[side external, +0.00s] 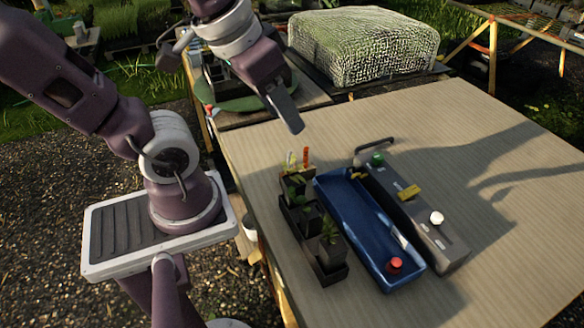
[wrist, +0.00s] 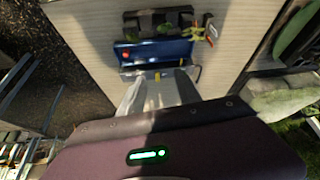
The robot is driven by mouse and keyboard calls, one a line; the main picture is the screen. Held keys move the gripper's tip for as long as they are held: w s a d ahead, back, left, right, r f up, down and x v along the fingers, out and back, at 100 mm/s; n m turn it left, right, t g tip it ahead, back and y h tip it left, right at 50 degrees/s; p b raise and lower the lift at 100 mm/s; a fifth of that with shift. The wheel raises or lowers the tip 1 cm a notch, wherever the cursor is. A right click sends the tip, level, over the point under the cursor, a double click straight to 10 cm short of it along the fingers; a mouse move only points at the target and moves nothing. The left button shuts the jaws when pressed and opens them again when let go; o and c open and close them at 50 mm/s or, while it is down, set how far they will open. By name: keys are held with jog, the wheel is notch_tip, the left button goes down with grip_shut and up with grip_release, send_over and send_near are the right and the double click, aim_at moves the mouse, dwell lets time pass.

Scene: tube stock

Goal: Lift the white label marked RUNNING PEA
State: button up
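Several small upright labels stand at the far end of the black plant tray (side external: 330,274): an orange one (side external: 306,156) and pale, yellowish-white ones (side external: 291,160) beside it. They also show as small coloured slips (wrist: 205,32) at the right end of the tray in the wrist view. Their lettering is too small to read, so I cannot tell which says RUNNING PEA. My gripper (side external: 291,122) hangs above the table's far left part, apart from the labels. In the wrist view its two fingers (wrist: 158,88) stand apart with nothing visibly held between them.
The tray holds small potted plants (side external: 328,230). Next to it lie a blue trough (side external: 355,215) and a grey panel (side external: 440,252) with a green knob, a white knob and a handle. A red knob (side external: 395,265) sits at the trough's near end. The table's right side (side external: 500,170) is clear.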

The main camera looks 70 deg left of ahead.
jog(key=w+a+f+n+g+y, duration=0.1)
jog(key=w+a+f+n+g, duration=0.1)
jog(key=w+a+f+n, duration=0.5)
jog(key=n+g+h, duration=0.2)
jog(key=n+g, duration=0.1)
jog(key=n, duration=0.6)
send_over(290, 161)
jog(key=a, duration=0.1)
notch_tip(290, 161, down, 19)
jog(key=f, duration=0.4)
jog(key=d+f, duration=0.1)
jog(key=f, duration=0.2)
grip_shut()
